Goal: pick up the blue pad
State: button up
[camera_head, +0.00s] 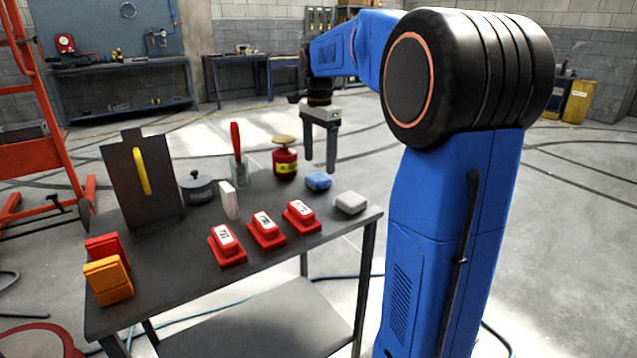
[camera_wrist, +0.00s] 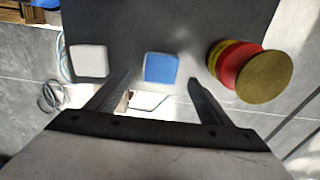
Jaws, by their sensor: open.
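The blue pad (camera_head: 318,181) lies on the dark table near its far right edge, between a red can and a pale pad. In the wrist view the blue pad (camera_wrist: 161,67) sits just ahead of the fingertips, roughly midway between them sideways. My gripper (camera_head: 320,168) is above the table's far edge with its fingers pointing down. In the wrist view my gripper (camera_wrist: 159,80) is open, and nothing is between its fingers. The fingers look apart from the pad.
A pale pad (camera_head: 350,202) lies right of the blue pad. A red can with a brass lid (camera_head: 285,160) stands to its left. Several red blocks with white labels (camera_head: 266,230) sit nearer. A dark upright panel (camera_head: 150,205) and a grey pot (camera_head: 198,187) stand farther left.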

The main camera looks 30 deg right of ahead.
aim_at(319, 177)
jog(key=shift+w+f, duration=0.1)
jog(key=shift+f, duration=2.4)
jog(key=c, duration=1.2)
notch_tip(319, 177, up, 10)
jog(key=o, duration=0.4)
jog(key=shift+c, duration=1.1)
